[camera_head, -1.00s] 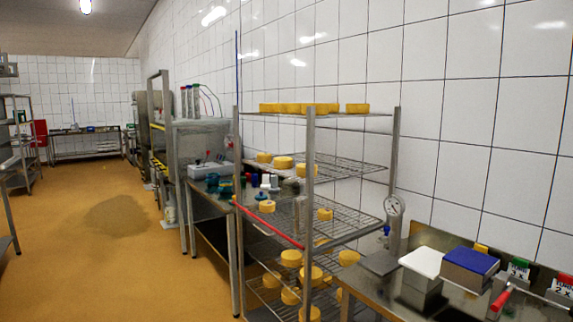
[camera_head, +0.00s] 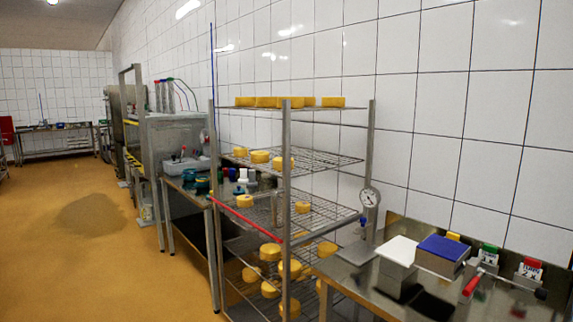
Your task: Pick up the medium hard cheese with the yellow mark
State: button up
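Several yellow cheese wheels sit on the wire shelves of a metal rack (camera_head: 287,190). A row of them (camera_head: 265,102) stands on the top shelf, and a few (camera_head: 260,157) are on the shelf below. One wheel (camera_head: 245,201) and another (camera_head: 302,207) are on the middle shelf. Several more (camera_head: 270,252) are on the low shelves, partly hidden by a post. They are too small to tell a yellow mark or the hardness of any. My gripper is not in view.
A steel bench (camera_head: 340,279) at right holds a white-topped block (camera_head: 398,250), a blue-topped block (camera_head: 443,252), yellow (camera_head: 453,236), green and red tags, and a red-handled tool (camera_head: 471,286). The orange floor (camera_head: 60,270) at left is open.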

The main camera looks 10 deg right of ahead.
aim_at(257, 156)
jog(key=u, duration=0.4)
jog(key=i, duration=0.6)
jog(key=u, duration=0.9)
jog(key=i, duration=1.35)
jog(key=u, duration=0.15)
